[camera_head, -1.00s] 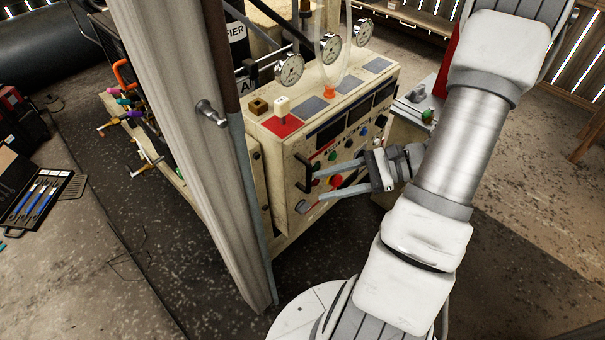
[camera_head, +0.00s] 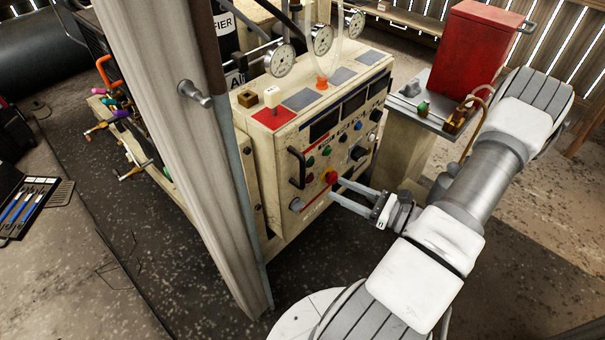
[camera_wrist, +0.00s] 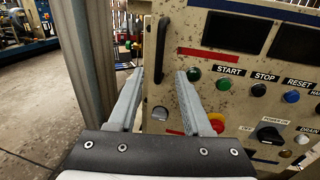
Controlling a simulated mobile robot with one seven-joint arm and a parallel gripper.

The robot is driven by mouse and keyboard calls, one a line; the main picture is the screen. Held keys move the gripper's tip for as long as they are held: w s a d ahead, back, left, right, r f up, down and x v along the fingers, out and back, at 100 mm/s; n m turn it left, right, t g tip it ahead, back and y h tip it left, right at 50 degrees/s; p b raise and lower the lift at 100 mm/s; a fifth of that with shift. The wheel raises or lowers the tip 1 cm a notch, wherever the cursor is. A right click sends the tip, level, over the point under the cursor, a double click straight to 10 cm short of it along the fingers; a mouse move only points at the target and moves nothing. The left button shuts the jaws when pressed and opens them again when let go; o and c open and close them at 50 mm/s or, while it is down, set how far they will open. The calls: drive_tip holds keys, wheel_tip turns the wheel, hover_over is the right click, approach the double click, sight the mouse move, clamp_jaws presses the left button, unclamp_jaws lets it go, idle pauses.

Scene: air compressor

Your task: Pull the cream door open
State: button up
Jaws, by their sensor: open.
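The cream door (camera_head: 330,150) is the scuffed front panel of the control box, and it looks closed. Its black bar handle (camera_head: 296,167) stands upright at the panel's left edge. In the wrist view the handle (camera_wrist: 162,50) shows between and beyond the fingertips. My gripper (camera_head: 333,188) is open and empty, with its fingers pointing at the panel. In the head view it sits to the right of and below the handle, apart from it. The wrist view shows both fingers (camera_wrist: 161,72) spread; the right one partly covers a red button (camera_wrist: 217,122).
A grey post (camera_head: 180,130) with a metal knob stands just left of the box. Gauges (camera_head: 281,60) and clear tubes rise above the box. A red cabinet (camera_head: 475,50) stands at the right. Dark floor (camera_head: 310,250) is clear below the box.

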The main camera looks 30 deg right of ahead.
sight(302, 185)
drive_tip(key=b+x, duration=0.1)
drive_tip(key=x, duration=1)
drive_tip(key=shift+w+a+b, duration=0.25)
drive_tip(key=shift+w+b, duration=0.05)
drive_tip(key=shift+b, duration=0.1)
drive_tip(key=shift+c, duration=0.3)
clamp_jaws()
idle(0.5)
